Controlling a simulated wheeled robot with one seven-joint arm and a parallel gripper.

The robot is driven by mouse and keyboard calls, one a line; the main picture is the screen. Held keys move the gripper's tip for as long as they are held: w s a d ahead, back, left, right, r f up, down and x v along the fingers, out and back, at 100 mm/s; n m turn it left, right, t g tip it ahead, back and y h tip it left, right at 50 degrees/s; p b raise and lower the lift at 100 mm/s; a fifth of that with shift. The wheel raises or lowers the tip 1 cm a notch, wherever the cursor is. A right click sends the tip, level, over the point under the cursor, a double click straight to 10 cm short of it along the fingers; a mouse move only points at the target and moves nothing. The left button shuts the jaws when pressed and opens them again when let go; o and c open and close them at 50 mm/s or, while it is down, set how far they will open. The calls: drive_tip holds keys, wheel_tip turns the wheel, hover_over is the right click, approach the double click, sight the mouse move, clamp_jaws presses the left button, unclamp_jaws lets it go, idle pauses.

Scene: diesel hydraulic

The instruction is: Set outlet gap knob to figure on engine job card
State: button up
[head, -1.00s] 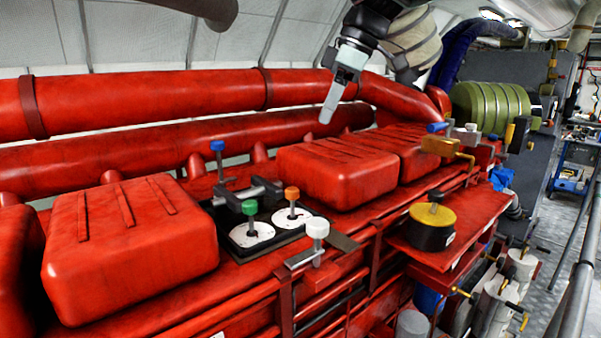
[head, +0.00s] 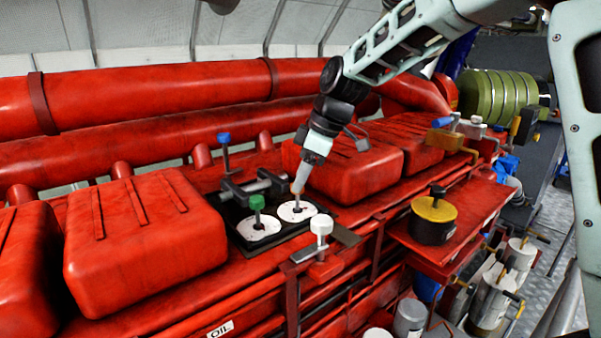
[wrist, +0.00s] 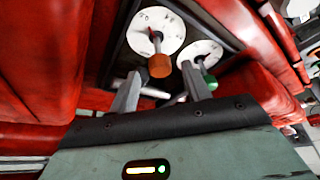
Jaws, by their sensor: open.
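An orange knob (wrist: 160,66) stands on a white dial (wrist: 146,22) with a red pointer; the dial's marks are too small to read. In the head view my gripper (head: 298,188) points down over this dial (head: 297,211) and mostly hides the knob. In the wrist view its open fingers (wrist: 161,72) lie to either side of the knob, with no clear grip on it. A green knob (head: 257,204) stands on a second white dial (head: 259,228) beside it. Neither knob shows a readable name. I cannot make out an engine job card.
A blue-topped post (head: 224,150) and dark clamp bars stand behind the dials. A white-topped lever (head: 321,228) is in front. Red covers (head: 150,235) flank the dials. A yellow-topped black canister (head: 434,217) sits on the red shelf to the right.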

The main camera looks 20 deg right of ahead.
drive_tip(key=shift+a+f, duration=0.2)
drive_tip(key=shift+f, duration=0.3)
drive_tip(key=c, duration=1)
drive_tip(key=shift+m, duration=0.3)
drive_tip(key=shift+a+m+t+b, duration=0.1)
drive_tip(key=shift+m+t+b, duration=0.4)
drive_tip(key=shift+m+b, duration=0.45)
drive_tip(key=m+t+h+b, duration=0.1)
drive_tip(key=m, duration=0.2)
drive_tip(key=shift+a+m+h, duration=0.1)
drive_tip(key=shift+m+h, duration=0.15)
drive_tip(key=shift+h, duration=0.05)
drive_tip(key=shift+s+a+m+t+h+b, duration=0.1)
drive_tip(key=shift+m+h+b, duration=0.25)
drive_tip(key=shift+m, duration=0.6)
drive_tip(key=shift+w+d+m+t+h+b, duration=0.1)
drive_tip(key=shift+m+h+b, duration=0.2)
drive_tip(key=shift+m, duration=0.7)
drive_tip(key=shift+s+a+m+t+h+b, duration=0.1)
drive_tip(key=shift+m+h+b, duration=0.25)
drive_tip(key=shift+m, duration=0.6)
